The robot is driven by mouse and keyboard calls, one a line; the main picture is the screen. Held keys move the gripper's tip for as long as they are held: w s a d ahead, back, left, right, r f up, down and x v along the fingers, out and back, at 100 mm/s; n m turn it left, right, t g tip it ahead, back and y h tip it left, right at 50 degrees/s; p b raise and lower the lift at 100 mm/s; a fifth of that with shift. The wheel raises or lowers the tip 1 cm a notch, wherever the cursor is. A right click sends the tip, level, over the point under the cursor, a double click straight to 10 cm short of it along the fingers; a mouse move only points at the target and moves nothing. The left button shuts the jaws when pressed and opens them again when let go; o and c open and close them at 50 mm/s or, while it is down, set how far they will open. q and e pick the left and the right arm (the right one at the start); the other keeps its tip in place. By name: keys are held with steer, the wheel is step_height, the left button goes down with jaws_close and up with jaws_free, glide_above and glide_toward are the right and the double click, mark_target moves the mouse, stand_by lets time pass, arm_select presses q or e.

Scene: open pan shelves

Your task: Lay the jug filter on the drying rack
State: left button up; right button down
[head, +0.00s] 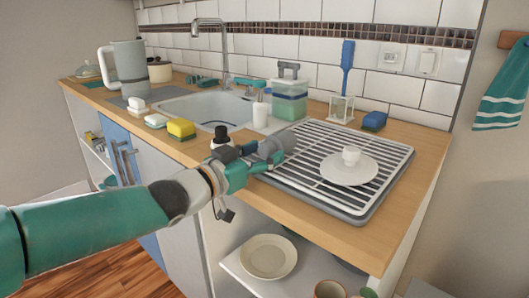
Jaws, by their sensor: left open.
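My left gripper (268,153) is open over the left edge of the drying rack (318,196), its arm reaching in from the left. A rounded grey piece (287,138) shows at the fingertips, over the rack's far left part. It may be the jug filter, but I cannot tell it clearly from the fingers, nor whether it rests on the bars. The rack is a pale wire grid on a grey tray. My right gripper is out of view.
The sink (205,105) lies behind the gripper. A blue-green container (289,97), a white holder (341,108) and a blue sponge (374,121) stand behind the rack. The rack's front left bars are clear.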

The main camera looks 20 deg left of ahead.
arm_select(q)
steer(key=v, duration=1)
steer(key=shift+s, duration=0.4)
steer(key=shift+a, duration=0.15)
